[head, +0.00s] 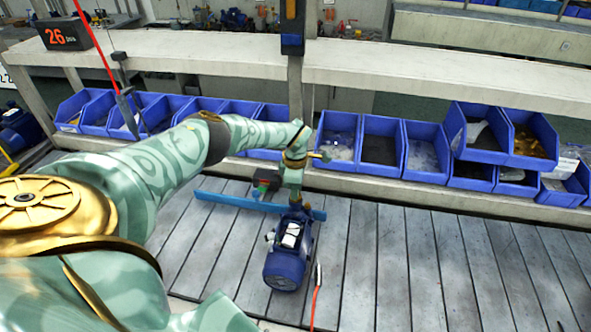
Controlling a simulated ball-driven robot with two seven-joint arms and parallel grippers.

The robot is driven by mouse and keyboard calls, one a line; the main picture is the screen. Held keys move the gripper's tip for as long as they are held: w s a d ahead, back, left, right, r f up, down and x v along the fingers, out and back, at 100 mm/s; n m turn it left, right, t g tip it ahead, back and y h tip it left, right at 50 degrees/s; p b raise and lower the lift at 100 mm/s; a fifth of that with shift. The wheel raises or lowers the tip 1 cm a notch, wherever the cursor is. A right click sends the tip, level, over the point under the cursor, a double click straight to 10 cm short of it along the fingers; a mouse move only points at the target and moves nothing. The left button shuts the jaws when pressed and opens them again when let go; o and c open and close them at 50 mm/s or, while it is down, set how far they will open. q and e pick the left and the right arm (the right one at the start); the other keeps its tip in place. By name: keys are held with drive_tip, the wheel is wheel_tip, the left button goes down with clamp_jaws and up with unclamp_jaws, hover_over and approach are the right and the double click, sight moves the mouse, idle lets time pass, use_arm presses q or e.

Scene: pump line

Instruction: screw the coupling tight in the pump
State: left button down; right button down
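The pump (287,262), with a dark blue motor body and a pale label or box on its top, stands on the slatted line in the middle of the head view. My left arm reaches in from the left, and its hand comes down over the far end of the pump. My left gripper (294,196) is at the pump's far upper end; its fingertips are too small and covered to show whether they are open or shut. I cannot make out the coupling separately from the hand and pump. My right gripper is not in view.
A blue bar (226,200) lies across the line behind the pump. A thin tool with a red cable (315,296) is just right of the pump. Blue bins (426,147) line the shelf behind. The slatted surface (440,270) to the right is clear.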

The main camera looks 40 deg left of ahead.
use_arm(q)
drive_tip(key=shift+f+m+b, duration=0.1)
drive_tip(key=shift+m+b, duration=0.25)
drive_tip(key=shift+m, duration=0.25)
drive_tip(key=shift+m+b, duration=0.3)
drive_tip(key=shift+m, duration=0.8)
drive_tip(key=shift+m+b, duration=0.35)
drive_tip(key=shift+m, duration=0.25)
drive_tip(key=c, duration=1.3)
unclamp_jaws()
drive_tip(key=shift+c, duration=0.2)
